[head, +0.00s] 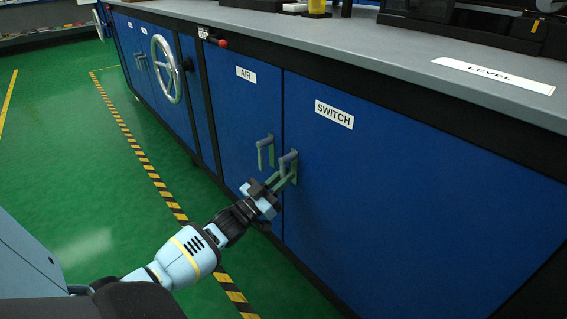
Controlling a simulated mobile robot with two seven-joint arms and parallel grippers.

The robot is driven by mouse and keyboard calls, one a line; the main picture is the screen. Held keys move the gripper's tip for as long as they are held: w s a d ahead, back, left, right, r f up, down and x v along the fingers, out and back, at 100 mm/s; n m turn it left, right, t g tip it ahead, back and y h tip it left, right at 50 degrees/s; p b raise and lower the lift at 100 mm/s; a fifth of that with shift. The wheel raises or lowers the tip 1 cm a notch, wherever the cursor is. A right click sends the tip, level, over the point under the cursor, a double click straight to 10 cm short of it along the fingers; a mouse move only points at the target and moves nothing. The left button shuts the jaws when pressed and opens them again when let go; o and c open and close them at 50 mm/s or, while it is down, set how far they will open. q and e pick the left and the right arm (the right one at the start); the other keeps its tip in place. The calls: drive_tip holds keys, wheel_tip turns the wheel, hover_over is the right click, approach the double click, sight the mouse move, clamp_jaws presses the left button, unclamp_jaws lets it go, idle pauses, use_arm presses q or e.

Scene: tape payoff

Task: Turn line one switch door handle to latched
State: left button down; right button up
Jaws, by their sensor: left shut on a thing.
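The switch door (410,190) is a blue cabinet panel with a white SWITCH label (334,114). It looks closed, flush with the air door beside it. Its handle (289,158) is a small grey lever at the door's left edge, and its lower part is partly hidden by my fingers. My left gripper (285,180) reaches in from the lower left and is shut on this handle. My right gripper is not in view.
The air door (243,110) with its own handle (265,151) is just left of the switch handle. A silver handwheel (166,69) and a red-tipped lever (219,42) are further left. The grey worktop (370,45) overhangs above. Green floor lies clear at left.

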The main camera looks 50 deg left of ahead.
use_arm(q)
drive_tip(key=c, duration=1.4)
unclamp_jaws()
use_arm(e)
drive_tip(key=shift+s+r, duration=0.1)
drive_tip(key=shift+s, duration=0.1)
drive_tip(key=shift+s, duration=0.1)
